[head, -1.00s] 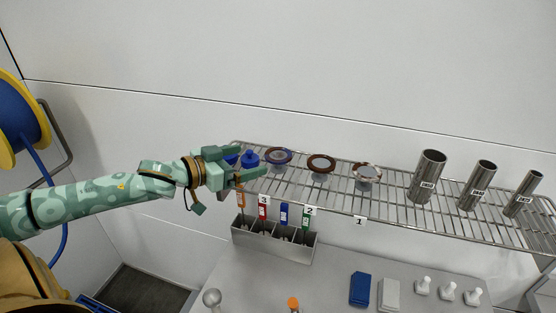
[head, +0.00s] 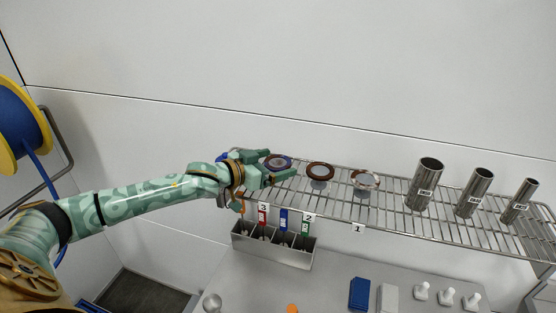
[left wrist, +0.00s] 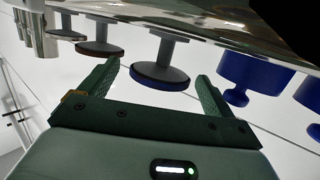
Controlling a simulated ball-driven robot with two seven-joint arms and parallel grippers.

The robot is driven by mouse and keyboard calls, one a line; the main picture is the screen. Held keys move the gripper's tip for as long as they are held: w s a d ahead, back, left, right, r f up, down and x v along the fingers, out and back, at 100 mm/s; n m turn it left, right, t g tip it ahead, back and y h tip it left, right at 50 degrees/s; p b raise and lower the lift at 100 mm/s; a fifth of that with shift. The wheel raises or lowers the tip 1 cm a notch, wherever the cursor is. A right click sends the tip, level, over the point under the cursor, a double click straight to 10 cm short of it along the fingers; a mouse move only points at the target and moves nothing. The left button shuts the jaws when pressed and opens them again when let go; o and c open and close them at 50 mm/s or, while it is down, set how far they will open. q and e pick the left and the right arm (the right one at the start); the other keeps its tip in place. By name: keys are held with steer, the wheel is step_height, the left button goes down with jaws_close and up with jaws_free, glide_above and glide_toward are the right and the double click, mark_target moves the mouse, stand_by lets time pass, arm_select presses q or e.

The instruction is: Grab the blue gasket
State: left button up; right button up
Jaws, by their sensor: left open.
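The blue gasket (head: 278,161) is a dark blue-purple ring on a pale spool-like stand, leftmost of the ring stands on the wire shelf. In the left wrist view it shows as a dark blue-edged disc (left wrist: 160,77) on a grey stem, lying between the fingers. My left gripper (head: 276,165) is open at the left end of the shelf, its fingers reaching to either side of the gasket. In the left wrist view the open fingers (left wrist: 158,72) hold nothing, and I cannot tell whether they touch the gasket. My right gripper is not in view.
The brown gasket (head: 320,170) and a pale-centred ring (head: 365,179) stand to the right on the wire shelf (head: 395,202). Steel cylinders (head: 425,184) stand farther right. Blue knob-like parts (left wrist: 255,73) are beside the gripper. A metal bin (head: 275,248) with coloured tags hangs below.

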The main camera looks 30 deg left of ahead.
arm_select(q)
steer(key=shift+c, duration=0.6)
steer(key=c, duration=0.9)
